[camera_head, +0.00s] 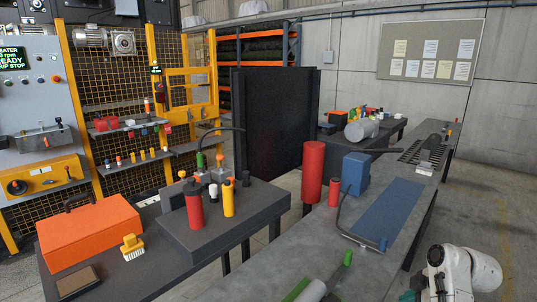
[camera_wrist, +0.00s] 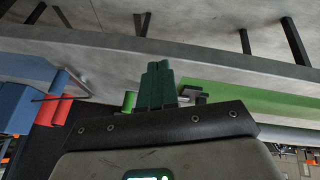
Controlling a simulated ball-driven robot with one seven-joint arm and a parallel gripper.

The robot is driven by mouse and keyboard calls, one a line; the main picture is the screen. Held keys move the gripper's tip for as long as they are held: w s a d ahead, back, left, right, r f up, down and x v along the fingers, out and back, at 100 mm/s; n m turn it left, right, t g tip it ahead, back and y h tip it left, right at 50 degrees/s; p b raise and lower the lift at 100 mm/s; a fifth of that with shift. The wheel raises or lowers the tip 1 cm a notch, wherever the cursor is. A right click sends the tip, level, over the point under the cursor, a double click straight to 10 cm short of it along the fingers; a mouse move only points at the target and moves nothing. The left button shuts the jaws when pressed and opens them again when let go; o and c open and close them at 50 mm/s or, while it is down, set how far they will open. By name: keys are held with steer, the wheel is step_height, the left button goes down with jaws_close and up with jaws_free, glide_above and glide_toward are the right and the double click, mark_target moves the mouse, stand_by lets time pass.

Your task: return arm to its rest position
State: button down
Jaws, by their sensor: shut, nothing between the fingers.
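My gripper (camera_wrist: 158,72) shows in the wrist view as two dark green fingers side by side, pressed together with nothing between them. In the head view my white arm (camera_head: 465,268) is folded at the lower right, beside the grey workbench (camera_head: 275,270). My fingers are not clear in that view. The wrist view looks tilted, with the bench underside and floor toward the top. A green strip (camera_wrist: 250,100) lies behind and to the right of the fingers.
The workbench carries a tall red cylinder (camera_head: 313,172), a small red bottle (camera_head: 334,192), a blue box (camera_head: 356,173), a blue mat (camera_head: 388,208) and a green-handled tool (camera_head: 339,272). A second table with an orange toolbox (camera_head: 90,232) stands left. Floor right of the bench is clear.

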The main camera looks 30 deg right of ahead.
steer(key=s+a+f+m+g, duration=0.1)
steer(key=s+a+f+m, duration=0.15)
steer(key=a, duration=0.55)
steer(key=s+a+f+m+g, duration=0.1)
steer(key=s+a+f, duration=0.3)
steer(key=a, duration=0.4)
steer(key=s+a+f+m+g, duration=0.1)
steer(key=s+a+f+g, duration=0.2)
steer(key=a, duration=0.5)
steer(key=s+a+m+h, duration=0.1)
steer(key=s+a+m, duration=0.2)
steer(key=s, duration=0.6)
steer(key=shift+s+a+r, duration=0.2)
steer(key=shift+a+r, duration=0.25)
steer(key=shift+a, duration=0.75)
steer(key=shift+d, duration=0.1)
